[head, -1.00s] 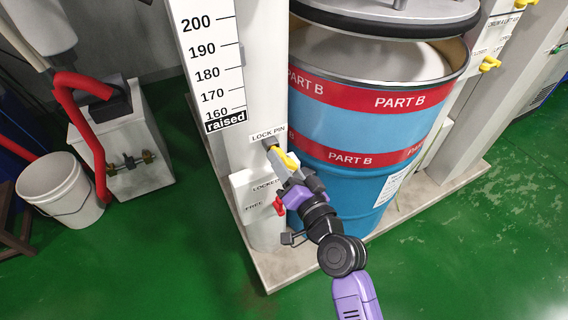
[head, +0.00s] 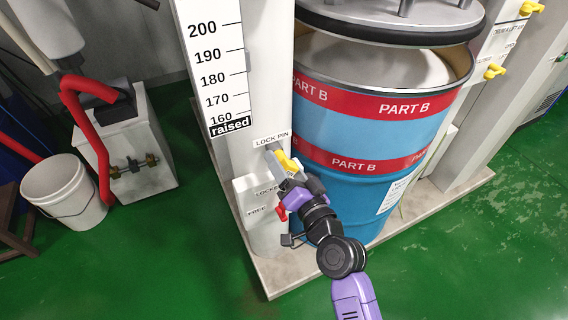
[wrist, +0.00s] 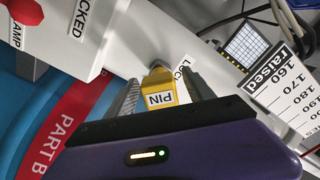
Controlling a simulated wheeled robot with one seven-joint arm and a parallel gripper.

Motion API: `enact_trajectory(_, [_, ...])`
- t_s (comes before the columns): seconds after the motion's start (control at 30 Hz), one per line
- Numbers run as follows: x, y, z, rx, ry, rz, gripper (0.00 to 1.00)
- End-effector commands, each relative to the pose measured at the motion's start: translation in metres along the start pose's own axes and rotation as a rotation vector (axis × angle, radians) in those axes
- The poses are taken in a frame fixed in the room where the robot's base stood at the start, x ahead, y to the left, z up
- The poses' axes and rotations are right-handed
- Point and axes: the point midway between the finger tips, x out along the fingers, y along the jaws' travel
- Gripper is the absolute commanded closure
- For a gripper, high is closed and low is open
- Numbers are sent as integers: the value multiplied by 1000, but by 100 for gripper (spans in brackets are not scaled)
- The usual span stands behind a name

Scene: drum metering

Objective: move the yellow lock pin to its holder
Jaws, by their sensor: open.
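The yellow lock pin (head: 287,162) sits in a dark socket (head: 272,147) on the white column, under the LOCK PIN label. In the wrist view the yellow pin (wrist: 160,88), marked PIN, lies between the two grey fingers of my gripper (wrist: 158,92). The fingers stand apart, with a gap visible on each side of the pin. In the head view my gripper (head: 293,178) is close to the pin and partly covers it. A white box with LOCKED and FREE labels (head: 257,207) is just below. I cannot tell which part is the pin's holder.
A blue PART B drum (head: 340,205) with red bands stands close right of the column under a raised lid (head: 400,25). A red clamp knob (head: 282,212) is beside my gripper. A white bucket (head: 65,190) is at the left. Green floor is clear at lower right.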

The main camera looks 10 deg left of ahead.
Motion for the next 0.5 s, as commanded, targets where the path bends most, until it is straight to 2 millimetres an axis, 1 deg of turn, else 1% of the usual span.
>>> enact_trajectory(0.17, [-17, 1, 1, 1, 0, 1, 39])
enact_trajectory(0.4, [-56, 2, 0, 0, 3, 1, 39])
enact_trajectory(0.5, [-68, 1, 0, 1, 2, 0, 39])
